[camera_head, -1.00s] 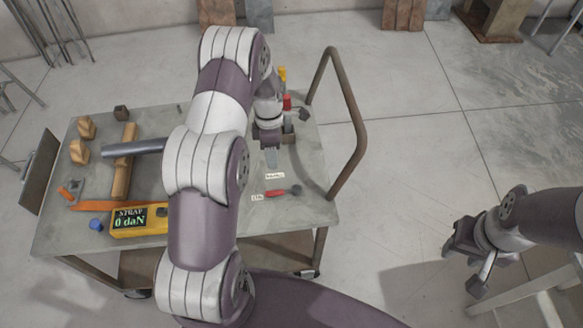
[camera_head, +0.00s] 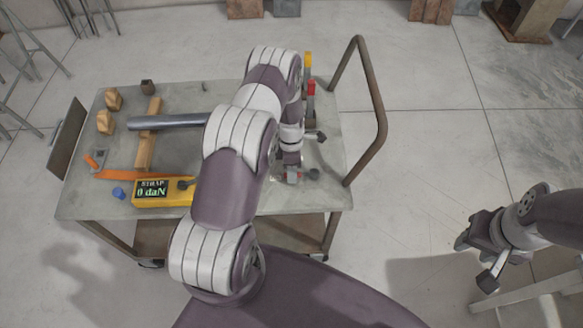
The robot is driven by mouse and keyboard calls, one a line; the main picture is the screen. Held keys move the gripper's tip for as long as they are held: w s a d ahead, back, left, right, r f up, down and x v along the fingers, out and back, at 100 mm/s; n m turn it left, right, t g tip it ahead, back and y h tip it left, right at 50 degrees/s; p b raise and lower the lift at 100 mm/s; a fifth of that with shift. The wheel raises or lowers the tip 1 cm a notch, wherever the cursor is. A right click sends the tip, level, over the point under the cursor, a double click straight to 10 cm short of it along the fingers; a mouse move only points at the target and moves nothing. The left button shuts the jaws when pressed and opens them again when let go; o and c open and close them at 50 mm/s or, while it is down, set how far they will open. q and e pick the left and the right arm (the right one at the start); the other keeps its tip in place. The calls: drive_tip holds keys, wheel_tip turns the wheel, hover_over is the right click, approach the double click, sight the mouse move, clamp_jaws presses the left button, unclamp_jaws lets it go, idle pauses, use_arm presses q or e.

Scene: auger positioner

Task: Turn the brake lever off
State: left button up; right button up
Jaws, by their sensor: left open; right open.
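The brake lever appears to be the small red-handled lever lying low on the cart top. Only its dark round end (camera_head: 314,174) shows clearly, with a bit of red between the fingers of my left gripper (camera_head: 291,178). My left gripper points down over the red handle, open, its fingertips close to the cart top. I cannot tell whether the fingers touch the handle. The small labels near it are mostly hidden by my arm. My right gripper (camera_head: 474,262) is open and empty, off the cart at the right.
The metal cart (camera_head: 90,200) carries a yellow strap gauge (camera_head: 178,192) reading 0 daN, a grey tube (camera_head: 165,122) on a wooden bar (camera_head: 147,150), and wooden blocks (camera_head: 105,122). Red (camera_head: 311,88) and yellow (camera_head: 308,60) parts stand behind my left arm. A bent handrail (camera_head: 376,95) borders the right.

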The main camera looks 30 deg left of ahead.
use_arm(q)
clamp_jaws()
